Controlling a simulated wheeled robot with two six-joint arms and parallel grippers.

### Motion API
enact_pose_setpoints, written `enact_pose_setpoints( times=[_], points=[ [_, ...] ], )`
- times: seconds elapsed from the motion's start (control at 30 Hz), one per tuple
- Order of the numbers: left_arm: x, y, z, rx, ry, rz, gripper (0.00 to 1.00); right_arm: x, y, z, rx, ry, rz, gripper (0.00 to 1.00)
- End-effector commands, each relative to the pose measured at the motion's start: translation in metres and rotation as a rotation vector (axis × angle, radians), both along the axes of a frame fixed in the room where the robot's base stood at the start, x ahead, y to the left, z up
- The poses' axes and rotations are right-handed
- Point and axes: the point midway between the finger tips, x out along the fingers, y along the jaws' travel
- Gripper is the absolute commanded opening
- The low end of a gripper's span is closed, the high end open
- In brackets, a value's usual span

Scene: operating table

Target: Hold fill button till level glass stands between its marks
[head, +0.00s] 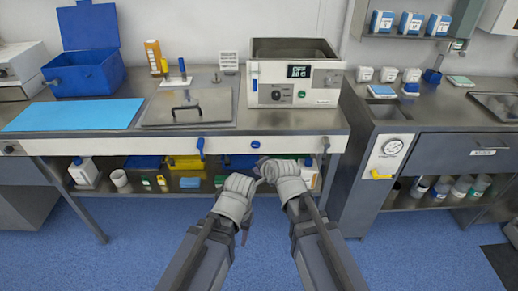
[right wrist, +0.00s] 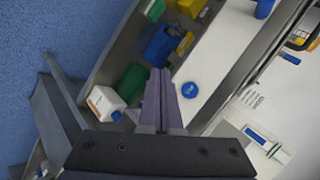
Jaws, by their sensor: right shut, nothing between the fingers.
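A round blue button (head: 255,144) sits on the white front strip of the bench, below the water bath (head: 295,75). It also shows in the right wrist view (right wrist: 190,90), just right of my fingertips. I cannot tell whether it is the fill button. My right gripper (head: 262,164) is shut and empty, just below and in front of the strip, apart from the button. My right fingers also show in the right wrist view (right wrist: 158,90). My left gripper (head: 257,182) is beside it; its fingers are too small to read. I cannot make out a level glass or its marks clearly.
A blue lever (head: 200,147) hangs on the strip left of the button. A lidded basin (head: 188,107), blue mat (head: 73,115) and blue box (head: 85,72) are on the bench. Bottles and bins fill the shelf below.

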Motion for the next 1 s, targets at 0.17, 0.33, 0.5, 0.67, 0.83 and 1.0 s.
enact_pose_setpoints(
  times=[0.17,0.33,0.5,0.67,0.83,1.0],
  points=[
    [0.000,0.000,-0.003,0.000,0.000,0.000,0.50,0.006,0.001,0.002,0.046,-0.017,-0.035,0.00],
    [0.000,0.000,-0.003,0.000,0.000,0.000,0.50,0.006,0.002,0.003,0.047,-0.017,-0.036,0.00],
    [0.000,0.000,-0.003,0.000,0.000,0.000,0.50,0.007,0.001,0.002,0.046,-0.017,-0.035,0.00],
    [0.000,0.000,-0.003,0.000,0.000,0.000,0.50,0.012,0.002,0.002,0.045,-0.016,-0.035,0.00],
    [0.000,0.000,-0.003,0.000,0.000,0.000,0.50,0.026,0.002,0.002,0.045,-0.016,-0.036,0.00],
    [0.000,0.000,-0.003,0.000,0.000,0.000,0.50,0.047,0.002,0.002,0.044,-0.017,-0.035,0.00]
  ],
)
